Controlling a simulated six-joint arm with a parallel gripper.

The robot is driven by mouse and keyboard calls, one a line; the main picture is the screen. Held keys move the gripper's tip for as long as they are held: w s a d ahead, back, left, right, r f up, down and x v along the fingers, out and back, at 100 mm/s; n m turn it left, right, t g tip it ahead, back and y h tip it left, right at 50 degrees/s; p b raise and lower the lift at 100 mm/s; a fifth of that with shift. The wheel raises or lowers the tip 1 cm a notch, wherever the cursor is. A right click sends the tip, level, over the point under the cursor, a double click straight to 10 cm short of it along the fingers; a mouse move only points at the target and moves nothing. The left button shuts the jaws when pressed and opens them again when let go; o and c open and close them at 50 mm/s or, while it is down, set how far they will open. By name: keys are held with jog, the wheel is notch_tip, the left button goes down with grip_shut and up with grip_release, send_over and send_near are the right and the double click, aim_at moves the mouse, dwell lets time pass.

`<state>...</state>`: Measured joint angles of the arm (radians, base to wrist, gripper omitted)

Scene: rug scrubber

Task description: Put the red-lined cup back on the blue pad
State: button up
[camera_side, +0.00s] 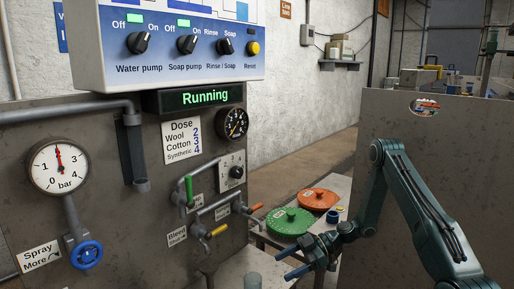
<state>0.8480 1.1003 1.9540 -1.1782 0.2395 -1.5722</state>
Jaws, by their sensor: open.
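My gripper (287,265) is at the lower middle of the side view, its two fingers apart and pointing left, with nothing seen between them. A small grey-green cup-like cylinder (253,282) stands on a pale surface at the bottom edge, left of and below the fingertips, apart from them. It is cut off by the frame, and no red line can be made out on it. I cannot make out a blue pad. A small blue round thing (340,209) lies near the orange disc, too small to identify.
A green disc (289,222) and an orange disc (319,200) lie on a low table behind my gripper. The machine panel with levers (213,229), a blue valve wheel (86,254) and a pressure gauge (59,166) fills the left. A grey partition (450,140) stands at right.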

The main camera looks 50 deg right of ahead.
jog(key=s+a+r+m+g+h, duration=0.1)
jog(key=s+a+r+g+h, duration=0.15)
jog(key=r, duration=0.35)
jog(key=s+a+r+m+g+h, duration=0.1)
jog(key=a+r+h, duration=0.1)
jog(key=a+r, duration=0.35)
jog(key=s+a+r+g+h, duration=0.1)
jog(key=s+r+h, duration=0.1)
jog(key=r, duration=0.5)
jog(key=s+a+r+m+t+h, duration=0.1)
jog(key=s+r+m, duration=0.3)
jog(key=s, duration=0.5)
jog(key=s+r+m+t+h, duration=0.1)
jog(key=s+r+m+h, duration=0.2)
jog(key=s+r, duration=0.4)
jog(key=shift+s+a+m, duration=0.4)
jog(key=shift+s+m, duration=0.45)
jog(key=shift+m, duration=0.05)
